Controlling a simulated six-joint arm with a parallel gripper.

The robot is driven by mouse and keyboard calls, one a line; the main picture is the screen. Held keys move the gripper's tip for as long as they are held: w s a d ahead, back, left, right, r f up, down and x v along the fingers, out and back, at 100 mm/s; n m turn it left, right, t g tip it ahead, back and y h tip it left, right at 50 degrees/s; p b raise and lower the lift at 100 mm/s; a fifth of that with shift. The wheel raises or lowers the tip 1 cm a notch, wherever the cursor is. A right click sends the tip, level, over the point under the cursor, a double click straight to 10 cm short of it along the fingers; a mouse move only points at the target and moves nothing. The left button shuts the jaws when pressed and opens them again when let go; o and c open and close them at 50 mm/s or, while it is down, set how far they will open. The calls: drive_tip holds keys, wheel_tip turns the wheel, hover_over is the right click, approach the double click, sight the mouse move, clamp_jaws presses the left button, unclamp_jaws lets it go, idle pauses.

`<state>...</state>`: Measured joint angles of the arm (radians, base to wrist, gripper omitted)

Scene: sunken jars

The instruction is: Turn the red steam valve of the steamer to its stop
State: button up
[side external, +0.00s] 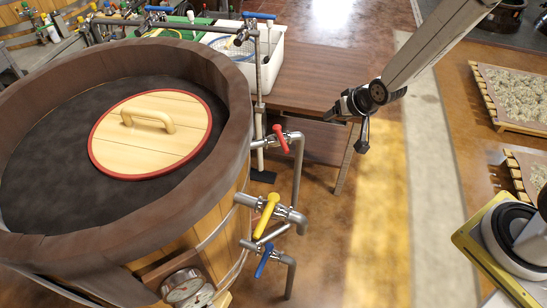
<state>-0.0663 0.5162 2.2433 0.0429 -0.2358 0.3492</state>
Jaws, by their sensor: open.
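The red valve handle (281,139) sits on the uppermost of the pipes at the right side of the wooden steamer (238,100). The handle is tilted, its top leaning left. My gripper (362,140) hangs to the right of the red handle, apart from it, with clear space between them. It is open and seems empty, though its fingers are small and partly overlap in this view. A yellow valve handle (266,214) and a blue valve handle (264,260) sit on pipes lower down.
A round wooden lid (170,160) with a red rim lies on the dark fill of the steamer. Gauges (184,287) sit low on its front. A brown table (320,85) with a white bin (272,60) stands behind. Vertical pipes (298,180) run beside the valves. Floor right of them is clear.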

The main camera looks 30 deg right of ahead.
drive_tip(key=w+a+f+m+t, duration=0.2)
drive_tip(key=w+f, duration=0.3)
drive_tip(key=m+t, duration=0.5)
drive_tip(key=t, duration=0.2)
approach(284, 142)
drive_tip(key=shift+w+d+f+y, duration=0.15)
drive_tip(key=shift+w+f, duration=0.1)
drive_tip(key=shift+w, duration=0.35)
drive_tip(key=shift+w+d+f+y, duration=0.15)
drive_tip(key=shift+w+f, duration=0.1)
drive_tip(key=shift+w, duration=0.35)
drive_tip(key=shift+w+a, duration=0.1)
drive_tip(key=shift+w, duration=0.1)
drive_tip(key=shift+w+a+f, duration=0.1)
drive_tip(key=shift+w+f, duration=0.2)
drive_tip(key=shift+w, duration=0.9)
drive_tip(key=shift+w+a+f, duration=0.1)
drive_tip(key=shift+w+f, duration=0.2)
drive_tip(key=shift+w, duration=0.9)
drive_tip(key=shift+w+a+f, duration=0.1)
drive_tip(key=shift+w+f, duration=0.15)
drive_tip(key=shift+w, duration=0.9)
clamp_jaws()
